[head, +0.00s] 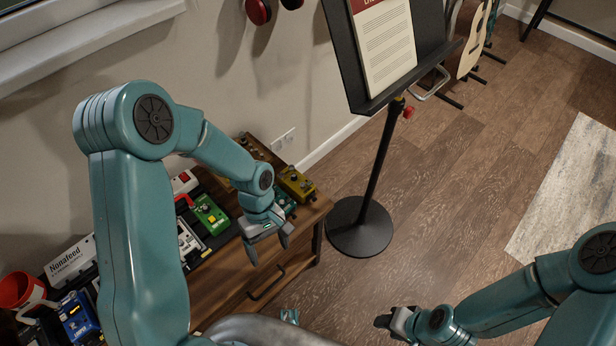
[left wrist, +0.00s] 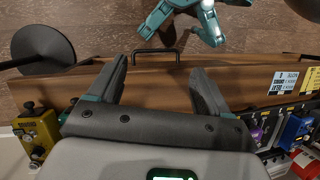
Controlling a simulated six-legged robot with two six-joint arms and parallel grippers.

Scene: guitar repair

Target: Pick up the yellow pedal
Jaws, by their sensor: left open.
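The yellow pedal (head: 297,184) sits at the back right corner of the wooden cabinet top (head: 228,262) in the head view. In the left wrist view the yellow pedal (left wrist: 37,130) is at the lower left, outside the jaws. My left gripper (head: 268,248) is open and empty, over the cabinet's front edge, nearer to me than the pedal and apart from it. Its two fingers also show in the left wrist view (left wrist: 160,75). My right gripper (head: 392,321) is low at the right of the head view, away from the cabinet; its jaws are unclear.
A teal pedal (head: 286,204) is close beside the yellow one, near my left wrist. A green pedal (head: 211,215) and a blue pedal (head: 78,318) stand further left, with a red cup (head: 18,290). A music stand (head: 360,226) is right of the cabinet. The wall is behind.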

